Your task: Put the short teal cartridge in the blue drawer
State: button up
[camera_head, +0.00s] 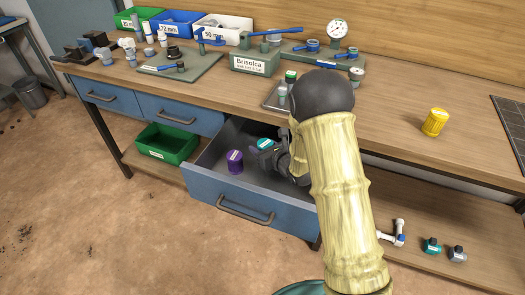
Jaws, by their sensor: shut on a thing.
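The blue drawer (230,199) under the bench is pulled open. My gripper (263,154) reaches down into it from the right and is shut on the short teal cartridge (264,144). Only the top of the teal cartridge shows, with a pale label; my fingers hide its lower part, so I cannot tell whether it touches the drawer floor. A purple cartridge (235,161) stands upright in the drawer, just left of my gripper. My forearm hides the drawer's right side.
A yellow cartridge (434,122) stands on the bench top at right. A green bin (168,144) is on the lower shelf, left of the drawer. Two closed drawers (166,115) are further left. Fittings (431,246) lie on the lower right shelf.

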jog(key=shift+w+r, duration=0.1)
jog(key=shift+r, duration=0.05)
jog(key=shift+f, duration=1.55)
jog(key=shift+f+b, duration=0.15)
jog(key=shift+b, duration=0.2)
jog(key=o, duration=1)
jog(key=shift+o, duration=0.2)
jog(key=shift+r, duration=0.25)
jog(key=shift+v, duration=3.75)
